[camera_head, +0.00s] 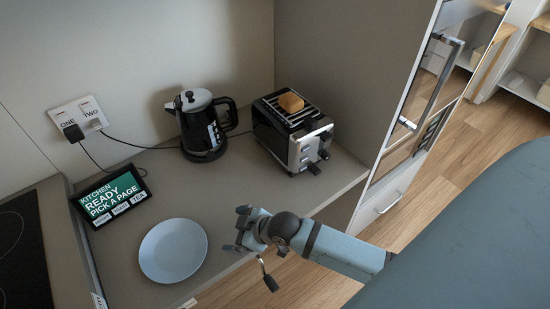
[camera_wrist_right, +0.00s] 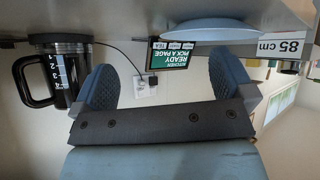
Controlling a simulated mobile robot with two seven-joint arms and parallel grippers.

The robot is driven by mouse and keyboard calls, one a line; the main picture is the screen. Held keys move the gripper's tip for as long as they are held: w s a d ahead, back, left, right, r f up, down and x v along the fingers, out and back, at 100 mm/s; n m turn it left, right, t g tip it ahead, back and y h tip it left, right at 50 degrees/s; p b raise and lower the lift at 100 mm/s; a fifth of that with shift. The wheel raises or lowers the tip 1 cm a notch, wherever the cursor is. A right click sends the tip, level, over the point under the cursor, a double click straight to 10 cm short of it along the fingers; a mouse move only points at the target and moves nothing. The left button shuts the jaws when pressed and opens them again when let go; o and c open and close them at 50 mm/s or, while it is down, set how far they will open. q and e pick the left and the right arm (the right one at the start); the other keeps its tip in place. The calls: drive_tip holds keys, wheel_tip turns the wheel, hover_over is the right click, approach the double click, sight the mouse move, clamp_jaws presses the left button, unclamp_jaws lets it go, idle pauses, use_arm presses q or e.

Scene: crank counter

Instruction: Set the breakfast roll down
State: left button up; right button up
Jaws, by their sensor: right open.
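My right gripper (camera_head: 239,229) is open and empty, near the counter's front edge, right of the plate and well apart from the roll. Its two padded fingers (camera_wrist_right: 163,68) stand wide apart in the right wrist view. My left gripper is not in view.
A kettle (camera_head: 202,128) stands left of the toaster; its cord runs to a wall socket (camera_head: 78,115). A tablet (camera_head: 112,196) reads "READY PICK A PAGE". A crank with a dark knob (camera_head: 270,283) sticks out below my right gripper. The counter's middle is bare.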

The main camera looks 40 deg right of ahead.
drive_tip(key=s+d+f+m+t+h, duration=0.1)
drive_tip(key=s+f+m, duration=0.1)
drive_tip(key=s, duration=0.4)
drive_tip(key=s+d+f+m+t+h, duration=0.1)
drive_tip(key=s+d+f+m, duration=0.1)
drive_tip(key=s, duration=0.4)
drive_tip(key=shift+f+m, duration=0.35)
drive_tip(key=shift+m, duration=0.45)
drive_tip(key=shift+s+r, duration=0.1)
